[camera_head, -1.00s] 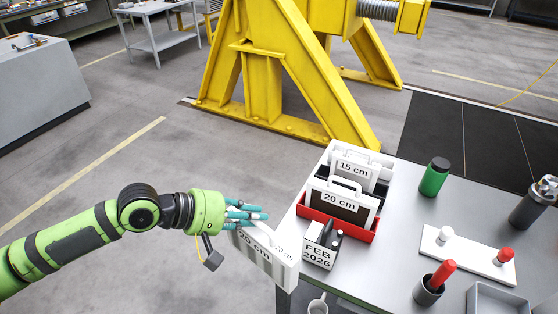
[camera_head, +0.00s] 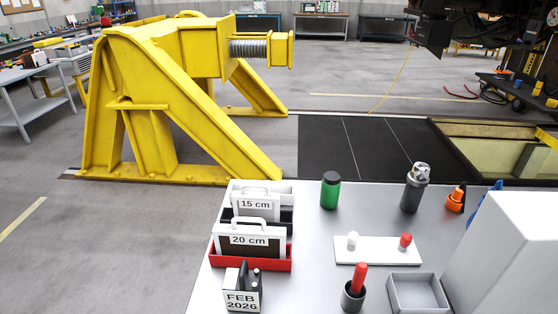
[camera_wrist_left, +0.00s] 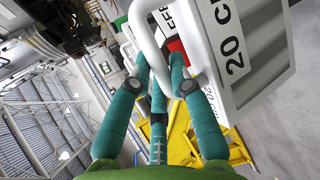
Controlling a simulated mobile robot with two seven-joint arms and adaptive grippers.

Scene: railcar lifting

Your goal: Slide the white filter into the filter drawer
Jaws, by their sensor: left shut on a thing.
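The white filter (camera_wrist_left: 262,65) with a "20 CM" label hangs by its white handle from my left gripper (camera_wrist_left: 158,85) in the left wrist view. The teal fingers are closed around the handle (camera_wrist_left: 147,45). The filter is tilted and partly cut off by the frame edge. My left arm and the held filter are outside the head view. My right gripper is not in view. I cannot make out a filter drawer in either view.
On the grey table (camera_head: 315,275) stand a rack with handled "15 cm" (camera_head: 254,205) and "20 cm" (camera_head: 249,240) panels, a date block (camera_head: 242,297), a green bottle (camera_head: 330,190), a white strip (camera_head: 375,250), an open tray (camera_head: 417,297) and a large white box (camera_head: 512,255). A yellow stand (camera_head: 150,120) is behind.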

